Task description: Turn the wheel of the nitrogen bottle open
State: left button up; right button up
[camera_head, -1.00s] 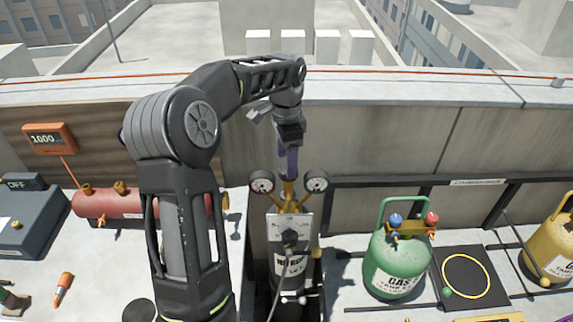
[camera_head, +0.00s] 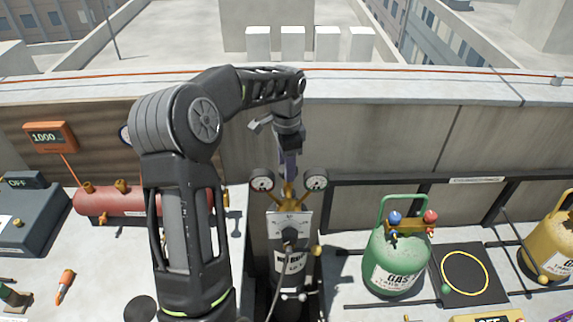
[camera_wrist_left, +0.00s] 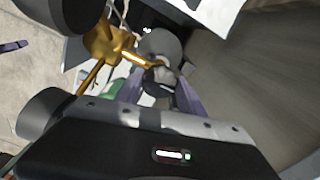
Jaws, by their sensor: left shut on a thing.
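The nitrogen bottle (camera_head: 288,268) stands upright in the middle of the head view, with a white label plate (camera_head: 289,228) and two round gauges (camera_head: 262,181) on brass fittings at its top. My left gripper (camera_head: 289,172) points down at the bottle's top, between the gauges. In the left wrist view its purple fingers (camera_wrist_left: 160,92) are shut on a grey rounded part, the wheel (camera_wrist_left: 160,72), beside the brass fitting (camera_wrist_left: 103,45). The fingers and gripper body hide much of the wheel. My right gripper is not in view.
A green gas bottle (camera_head: 392,262) stands to the right, beside a dark pad with a yellow ring (camera_head: 465,272). A red tank (camera_head: 110,202) and a dark box marked OFF (camera_head: 30,228) are at left. A concrete wall (camera_head: 390,135) runs behind the bottle.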

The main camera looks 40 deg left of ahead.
pick_arm(q)
jog(key=c, duration=0.5)
